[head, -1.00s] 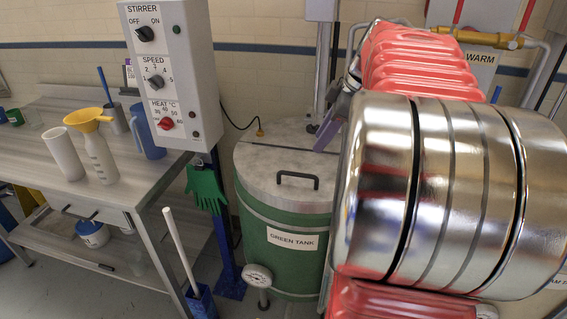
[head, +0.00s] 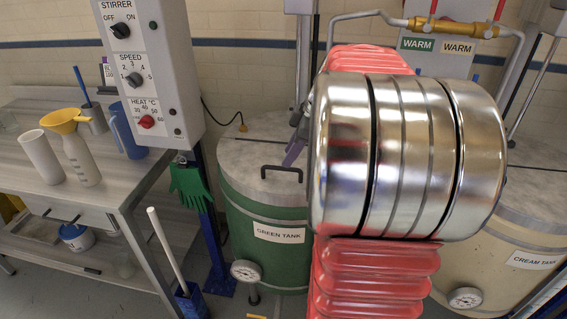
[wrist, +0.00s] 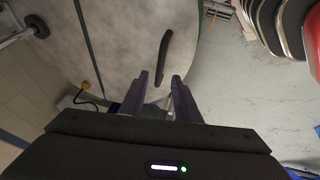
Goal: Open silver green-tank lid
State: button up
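The green tank (head: 262,262) stands in the middle of the head view, with a label on its front. Its silver-grey lid (head: 245,160) is shut and has a black bar handle (head: 281,171). My arm, red with silver joints, hides the right part of the tank. My gripper (wrist: 166,88) is open, its two purple-grey fingers apart, over the lid in the wrist view. The handle (wrist: 163,58) lies just beyond the fingertips, and nothing shows between the fingers. In the head view one finger (head: 293,150) shows above the lid; the rest is hidden behind the arm.
A control box (head: 150,65) on a post stands left of the tank, with a green glove (head: 190,185) hanging below. A steel table (head: 105,193) holds a funnel bottle and jugs. A cream tank (head: 520,240) stands at the right, below pipes.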

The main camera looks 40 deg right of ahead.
aim_at(280, 169)
jog(key=shift+x, duration=2.4)
jog(key=shift+c, duration=0.5)
grip_shut()
jog(key=shift+a, duration=0.25)
jog(key=shift+d+r, duration=0.1)
jog(key=shift+d, duration=0.05)
